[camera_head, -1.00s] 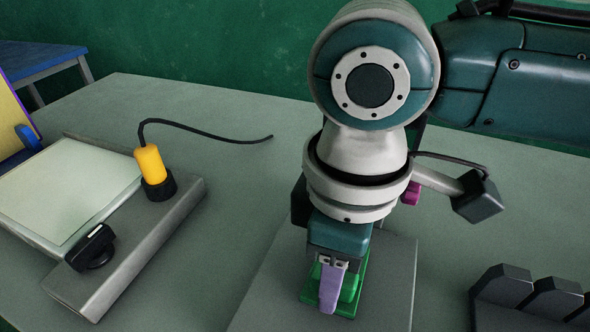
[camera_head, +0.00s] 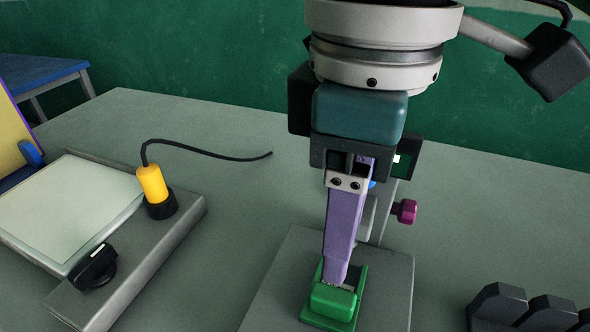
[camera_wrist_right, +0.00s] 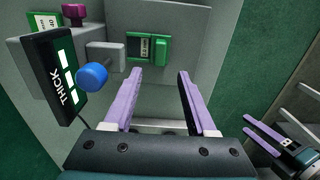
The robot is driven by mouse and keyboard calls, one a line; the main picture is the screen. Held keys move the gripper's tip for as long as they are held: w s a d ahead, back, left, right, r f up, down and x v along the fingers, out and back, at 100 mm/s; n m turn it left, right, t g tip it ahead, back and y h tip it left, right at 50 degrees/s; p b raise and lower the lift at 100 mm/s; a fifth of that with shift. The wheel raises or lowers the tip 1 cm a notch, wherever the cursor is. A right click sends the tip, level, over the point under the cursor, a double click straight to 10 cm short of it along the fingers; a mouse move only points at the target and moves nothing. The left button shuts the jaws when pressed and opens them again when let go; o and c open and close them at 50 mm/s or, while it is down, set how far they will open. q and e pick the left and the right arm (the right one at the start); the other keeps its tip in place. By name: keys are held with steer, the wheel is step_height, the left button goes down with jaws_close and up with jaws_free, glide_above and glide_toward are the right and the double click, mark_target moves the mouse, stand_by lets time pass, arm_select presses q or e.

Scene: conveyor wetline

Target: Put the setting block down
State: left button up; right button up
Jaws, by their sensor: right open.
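The green setting block (camera_head: 333,300) rests in a green-rimmed seat on the grey plate (camera_head: 283,292) in the head view. In the right wrist view the green block (camera_wrist_right: 163,52) lies on the grey surface beyond the fingertips, with a pale label-like patch on it. My right gripper (camera_head: 336,278) has purple fingers and stands above the block. The right wrist view shows its fingers (camera_wrist_right: 158,72) spread, with nothing between them. My left gripper (camera_wrist_right: 246,124) shows at the right of that view, fingers apart and empty.
A gauge marked THICK (camera_wrist_right: 62,85), with a blue knob (camera_wrist_right: 92,77) and a magenta knob (camera_head: 404,211), stands close beside my right gripper. A yellow-handled tool (camera_head: 153,185) stands on a grey fixture at left. Dark blocks (camera_head: 522,309) stand at lower right.

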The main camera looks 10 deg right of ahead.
steer(key=s+a+f+m+t+y, duration=0.2)
steer(key=s+a+f+y, duration=0.15)
steer(key=a, duration=0.25)
steer(key=s+d+f+m, duration=0.1)
steer(key=d, duration=0.1)
steer(key=s+d+f+m+t, duration=0.1)
steer(key=d+m, duration=0.1)
steer(key=s+d+f+m, duration=0.1)
steer(key=s+d, duration=0.1)
steer(key=d, duration=0.1)
steer(key=shift+m+h, duration=0.25)
steer(key=shift+m, duration=0.15)
steer(key=s+d+f+m+h, duration=0.1)
steer(key=s+d, duration=0.3)
steer(key=d, duration=0.4)
steer(key=shift+s+d+f+m+t+h, duration=0.2)
steer(key=shift+s+f+m+t+h, duration=0.15)
steer(key=shift+m+h, duration=0.45)
step_height(320, 180, up, 42)
steer(key=p, duration=4.2)
